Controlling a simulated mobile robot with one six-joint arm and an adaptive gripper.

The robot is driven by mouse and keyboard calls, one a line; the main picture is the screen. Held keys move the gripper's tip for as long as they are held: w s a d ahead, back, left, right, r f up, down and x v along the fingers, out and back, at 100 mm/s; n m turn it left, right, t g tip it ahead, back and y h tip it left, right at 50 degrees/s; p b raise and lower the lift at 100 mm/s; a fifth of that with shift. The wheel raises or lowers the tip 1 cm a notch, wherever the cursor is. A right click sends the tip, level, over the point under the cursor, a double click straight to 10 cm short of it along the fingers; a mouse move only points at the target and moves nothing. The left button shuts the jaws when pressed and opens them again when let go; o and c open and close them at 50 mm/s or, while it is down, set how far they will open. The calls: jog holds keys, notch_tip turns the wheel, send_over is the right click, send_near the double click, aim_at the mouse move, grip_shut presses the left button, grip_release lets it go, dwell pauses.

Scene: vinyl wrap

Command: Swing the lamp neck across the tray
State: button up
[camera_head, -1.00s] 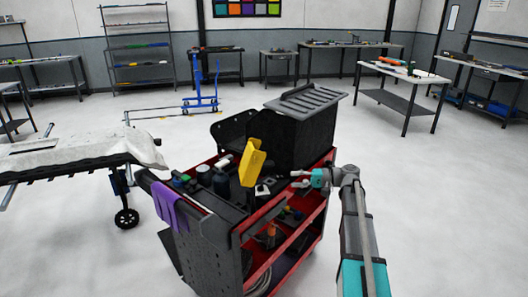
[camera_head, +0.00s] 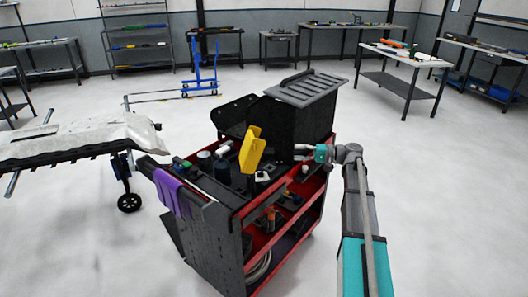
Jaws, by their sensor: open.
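A yellow, upright, slightly tilted piece (camera_head: 252,150) stands above the top tray (camera_head: 232,198) of the red and black cart. It may be the lamp's head; I cannot make out a neck, and its base is hidden among small items. My gripper (camera_head: 298,152) is open at the cart's right side, just in front of the black box. It is to the right of the yellow piece, apart from it in the picture. The fingers are small here and hold nothing that I can see.
A tall black box with a ribbed lid (camera_head: 305,90) fills the cart's back. Dark cups and small parts crowd the tray. A purple cloth (camera_head: 172,192) hangs at the left handle. A covered stand (camera_head: 80,140) is at left. Floor to the right is clear.

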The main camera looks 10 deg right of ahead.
aim_at(264, 150)
jog(key=x, duration=1.2)
jog(key=shift+w+a, duration=0.15)
jog(key=shift+a, duration=0.2)
grip_shut()
